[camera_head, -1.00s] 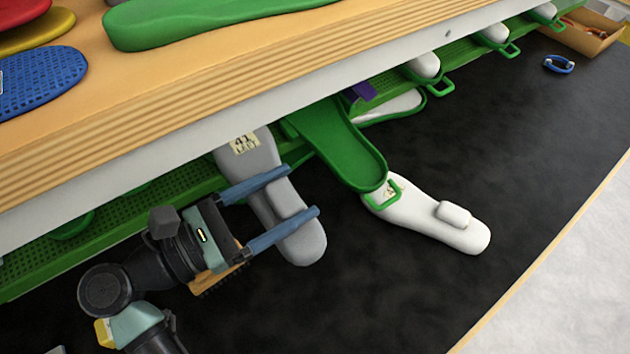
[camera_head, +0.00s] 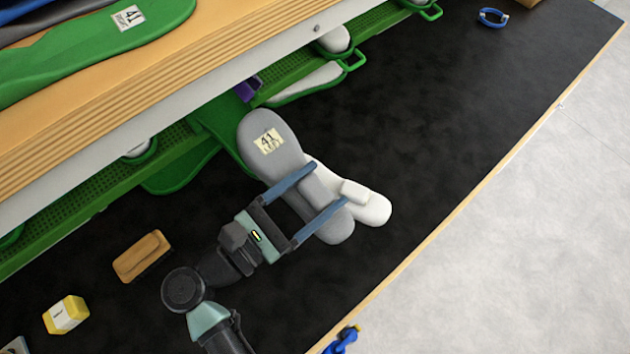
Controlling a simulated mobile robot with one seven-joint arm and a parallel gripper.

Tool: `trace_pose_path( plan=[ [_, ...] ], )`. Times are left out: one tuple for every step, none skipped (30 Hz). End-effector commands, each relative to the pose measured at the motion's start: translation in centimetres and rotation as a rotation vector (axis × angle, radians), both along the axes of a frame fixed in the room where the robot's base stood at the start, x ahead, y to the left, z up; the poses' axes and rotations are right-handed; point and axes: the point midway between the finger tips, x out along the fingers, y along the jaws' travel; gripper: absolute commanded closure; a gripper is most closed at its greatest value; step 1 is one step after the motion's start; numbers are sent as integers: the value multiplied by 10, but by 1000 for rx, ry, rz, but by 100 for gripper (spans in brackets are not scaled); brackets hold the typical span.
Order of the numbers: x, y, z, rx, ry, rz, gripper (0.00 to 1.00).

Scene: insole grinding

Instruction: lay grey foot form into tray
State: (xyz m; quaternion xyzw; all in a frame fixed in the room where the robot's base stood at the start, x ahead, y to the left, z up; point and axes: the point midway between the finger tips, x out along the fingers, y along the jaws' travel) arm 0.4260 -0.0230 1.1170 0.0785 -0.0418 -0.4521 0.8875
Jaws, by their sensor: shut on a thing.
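The grey foot form (camera_head: 270,165), with a "41" label on its wide end, is held by my gripper (camera_head: 328,184). The two blue fingers are shut on the raised block near its narrow end. A green tray (camera_head: 222,130) sticks out from the rack and shows only in part; the grey form covers its outer end. I cannot tell whether the form touches the tray. A white foot form (camera_head: 375,208) lies on the black table, partly hidden behind the grey form.
The wooden shelf (camera_head: 200,85) overhangs the green rack at upper left. More green trays and white forms (camera_head: 335,40) stick out along it. A wooden brush (camera_head: 142,255) and a yellow box (camera_head: 66,314) lie at lower left.

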Motion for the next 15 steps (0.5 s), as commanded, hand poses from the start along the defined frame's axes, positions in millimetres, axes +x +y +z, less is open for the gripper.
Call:
trace_pose_path(
  plan=[
    [4,3,-3,1,-3,1,97],
    [5,4,-4,0,-2,1,97],
    [8,6,-5,0,-2,1,97],
    [9,7,-6,0,-2,1,97],
    [11,8,-7,0,-2,1,97],
    [14,10,-8,0,-1,1,97],
    [15,11,-10,0,-1,1,97],
    [17,12,-10,0,-2,1,97],
    [19,14,-11,-1,-3,1,97],
    [21,15,-12,-1,-2,1,97],
    [22,16,-13,-1,-2,0,97],
    [24,17,-14,-1,-2,0,97],
    [25,18,-14,0,-3,0,97],
    [26,19,-15,-1,-2,0,97],
    [27,20,-16,-1,-2,0,97]
  ],
)
